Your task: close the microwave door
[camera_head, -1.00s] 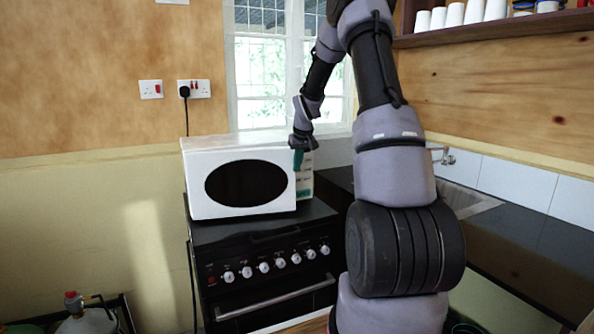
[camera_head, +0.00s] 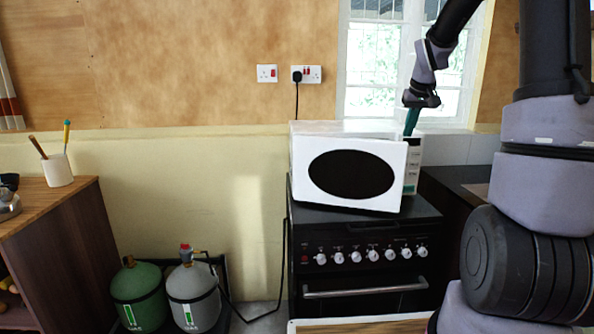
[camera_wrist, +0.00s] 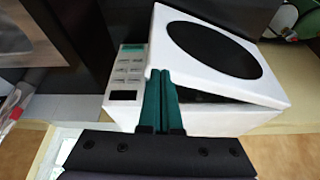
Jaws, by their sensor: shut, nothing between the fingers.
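The white microwave (camera_head: 413,162) stands on the black stove, with a control panel on its right side. Its white door (camera_head: 300,165), with a black oval window, is slightly ajar. In the wrist view a dark wedge-shaped gap shows between the door (camera_wrist: 275,90) and the microwave body (camera_wrist: 118,112). My gripper (camera_head: 411,122) is at the top right of the microwave, its green fingers pointing down. In the wrist view the fingers of my gripper (camera_wrist: 163,78) are together and empty, beside the door's free-edge corner. I cannot tell if they touch it.
The black stove (camera_head: 365,285) has a row of knobs and an oven handle. A green gas bottle (camera_head: 138,293) and a grey one (camera_head: 193,295) stand at lower left. A wooden counter (camera_head: 40,208) with a cup (camera_head: 57,170) is at far left. A window is behind the microwave.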

